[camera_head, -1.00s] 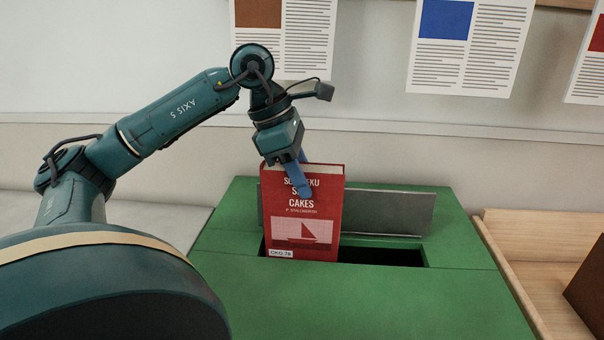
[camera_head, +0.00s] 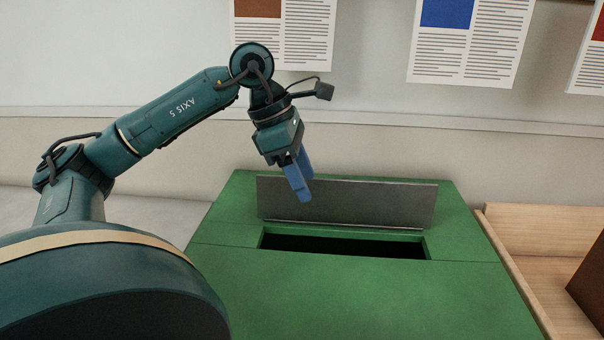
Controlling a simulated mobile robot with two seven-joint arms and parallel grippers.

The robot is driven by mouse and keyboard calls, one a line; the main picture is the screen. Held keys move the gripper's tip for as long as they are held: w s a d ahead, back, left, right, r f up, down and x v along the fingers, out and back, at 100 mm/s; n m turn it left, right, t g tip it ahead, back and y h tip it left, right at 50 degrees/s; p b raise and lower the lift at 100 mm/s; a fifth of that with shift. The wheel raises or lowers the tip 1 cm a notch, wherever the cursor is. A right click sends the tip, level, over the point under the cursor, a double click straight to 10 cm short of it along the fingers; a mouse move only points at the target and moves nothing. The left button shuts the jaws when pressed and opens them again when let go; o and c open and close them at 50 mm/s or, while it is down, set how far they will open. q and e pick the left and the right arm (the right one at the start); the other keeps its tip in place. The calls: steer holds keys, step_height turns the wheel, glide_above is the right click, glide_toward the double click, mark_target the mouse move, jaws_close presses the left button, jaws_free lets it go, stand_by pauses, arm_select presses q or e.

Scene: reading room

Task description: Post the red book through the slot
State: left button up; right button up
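The green box (camera_head: 330,300) has a dark slot (camera_head: 345,245) in its top, with a grey flap (camera_head: 370,204) standing up along the slot's back edge. The red book is not in view, and the part of the slot that shows is dark and empty. My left gripper (camera_head: 302,178) is above the left part of the flap, in front of it in the picture. Its blue fingers are apart with nothing between them. My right gripper is not in view.
A wooden tray (camera_head: 525,240) stands to the right of the box, with a brown object (camera_head: 590,285) in it. Printed sheets (camera_head: 468,45) hang on the wall behind. A pale surface (camera_head: 150,212) lies left of the box. The space above the slot is clear.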

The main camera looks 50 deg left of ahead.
arm_select(q)
steer(key=shift+o, duration=0.2)
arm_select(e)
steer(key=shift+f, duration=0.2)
arm_select(q)
steer(key=p+v, duration=0.4)
steer(key=v, duration=0.9)
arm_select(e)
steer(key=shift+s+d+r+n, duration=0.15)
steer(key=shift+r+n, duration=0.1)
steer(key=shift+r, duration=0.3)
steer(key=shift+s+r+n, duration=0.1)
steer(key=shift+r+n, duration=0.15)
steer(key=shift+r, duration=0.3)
arm_select(q)
steer(key=shift+r, duration=0.1)
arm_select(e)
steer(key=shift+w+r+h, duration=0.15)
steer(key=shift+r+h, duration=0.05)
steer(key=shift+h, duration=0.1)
arm_select(q)
steer(key=shift+d, duration=0.1)
